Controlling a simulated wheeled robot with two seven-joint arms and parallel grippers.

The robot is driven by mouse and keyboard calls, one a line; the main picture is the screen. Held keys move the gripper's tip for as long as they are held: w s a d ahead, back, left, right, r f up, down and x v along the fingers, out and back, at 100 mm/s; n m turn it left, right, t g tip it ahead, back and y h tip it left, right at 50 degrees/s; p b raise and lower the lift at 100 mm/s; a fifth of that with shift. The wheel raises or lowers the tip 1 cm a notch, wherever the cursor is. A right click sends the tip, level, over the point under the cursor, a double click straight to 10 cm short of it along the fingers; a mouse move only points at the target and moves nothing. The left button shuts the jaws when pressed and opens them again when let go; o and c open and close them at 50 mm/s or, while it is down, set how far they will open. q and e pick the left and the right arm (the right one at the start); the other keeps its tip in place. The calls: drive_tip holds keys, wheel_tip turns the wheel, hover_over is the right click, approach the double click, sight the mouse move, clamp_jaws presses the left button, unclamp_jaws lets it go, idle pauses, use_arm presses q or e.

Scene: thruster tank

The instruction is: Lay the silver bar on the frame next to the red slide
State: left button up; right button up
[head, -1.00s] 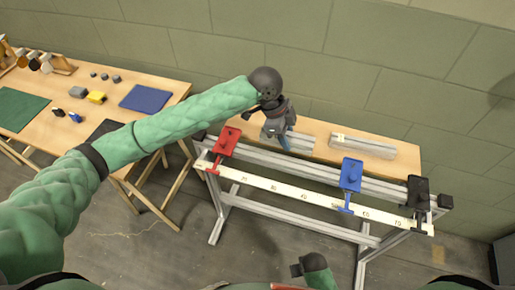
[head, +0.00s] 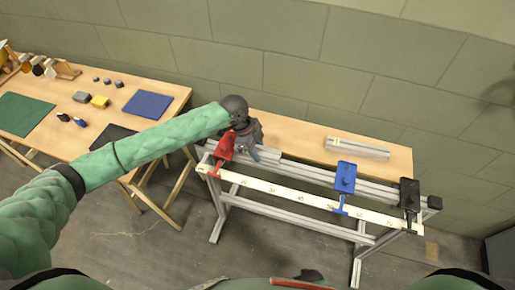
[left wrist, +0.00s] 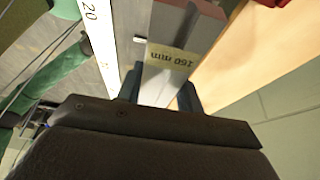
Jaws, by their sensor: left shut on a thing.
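The red slide (head: 226,145) sits at the left end of the metal frame (head: 300,171). My left gripper (head: 252,153) is right beside it, over the frame's left part. In the left wrist view, its two fingers (left wrist: 157,95) are shut on the silver bar (left wrist: 160,84), which has a "160 mm" label. A dull red surface shows at the bar's far end; I cannot tell what it belongs to. Whether the bar touches the frame is hidden. A dark part at the bottom edge of the head view may be my right gripper (head: 310,276); its jaws cannot be made out.
A blue slide (head: 345,177) and a black block (head: 409,194) are farther right on the frame. A number scale (head: 290,203) runs along its front. Other silver bars (head: 357,149) lie on the wooden board (head: 300,133) behind. A side table (head: 60,115) with small parts stands left.

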use_arm(q)
drive_tip(key=shift+f, duration=0.25)
use_arm(e)
drive_tip(key=shift+s+d+f, duration=0.1)
drive_tip(key=shift+d+f, duration=0.05)
drive_tip(key=shift+f, duration=0.15)
use_arm(q)
drive_tip(key=shift+f, duration=0.2)
drive_tip(key=o, duration=1.1)
use_arm(e)
drive_tip(key=shift+d, duration=0.1)
use_arm(q)
drive_tip(key=shift+a+r, duration=0.2)
drive_tip(key=shift+r, duration=0.35)
drive_tip(key=b+v, duration=0.3)
drive_tip(key=v, duration=0.6)
drive_tip(key=shift+w+r, duration=0.1)
drive_tip(key=shift+r, duration=0.3)
drive_tip(key=shift+a+r, duration=0.3)
drive_tip(key=shift+r, duration=0.3)
use_arm(e)
wheel_tip(320, 180, up, 8)
drive_tip(key=w+a, duration=0.2)
drive_tip(key=shift+a+g, duration=0.3)
drive_tip(key=shift+f, duration=0.1)
